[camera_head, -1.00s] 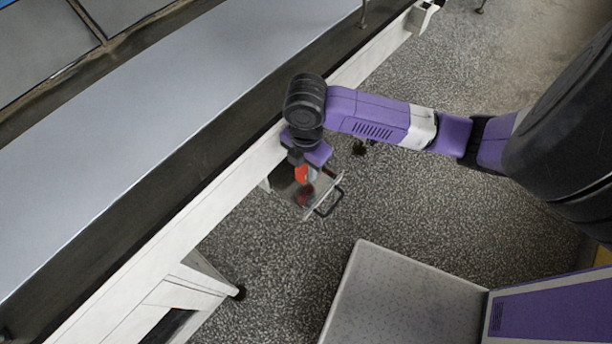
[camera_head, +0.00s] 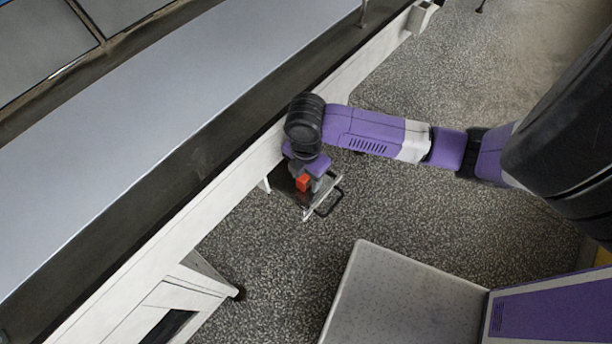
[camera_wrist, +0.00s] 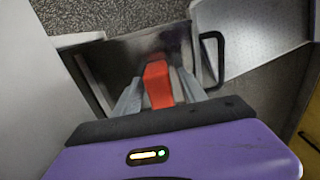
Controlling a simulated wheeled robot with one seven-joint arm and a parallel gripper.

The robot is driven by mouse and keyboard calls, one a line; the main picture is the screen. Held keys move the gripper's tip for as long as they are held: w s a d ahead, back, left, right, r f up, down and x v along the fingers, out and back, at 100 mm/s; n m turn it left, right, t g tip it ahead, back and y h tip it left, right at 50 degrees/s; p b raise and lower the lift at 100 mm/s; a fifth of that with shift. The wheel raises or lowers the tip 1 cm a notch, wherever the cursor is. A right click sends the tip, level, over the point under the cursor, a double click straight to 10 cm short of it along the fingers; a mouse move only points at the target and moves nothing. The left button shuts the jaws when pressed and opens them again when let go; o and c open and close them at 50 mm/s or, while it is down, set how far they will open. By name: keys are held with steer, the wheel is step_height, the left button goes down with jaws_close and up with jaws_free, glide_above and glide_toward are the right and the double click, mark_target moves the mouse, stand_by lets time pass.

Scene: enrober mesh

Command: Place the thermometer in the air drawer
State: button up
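The thermometer (camera_wrist: 157,84) shows as a red-orange block between the two grey fingers of my gripper (camera_wrist: 158,90) in the wrist view. The fingers close in on both its sides. In the head view the red thermometer (camera_head: 303,183) hangs below my wrist, over or inside the open drawer (camera_head: 324,187). The drawer, a dark metal tray with a black bar handle, also shows in the wrist view (camera_wrist: 115,55), around and behind the thermometer. Whether the thermometer touches the drawer floor cannot be told.
A long white-edged bench (camera_head: 165,140) runs diagonally above the drawer. A white cabinet (camera_head: 175,300) stands at the lower left. My light grey base top lies at the lower right. Speckled floor is clear between them.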

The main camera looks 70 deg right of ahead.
step_height(320, 180, up, 12)
steer(key=shift+f, duration=0.2)
steer(key=shift+r+p, duration=0.3)
steer(key=shift+r, duration=0.05)
stand_by(0.7)
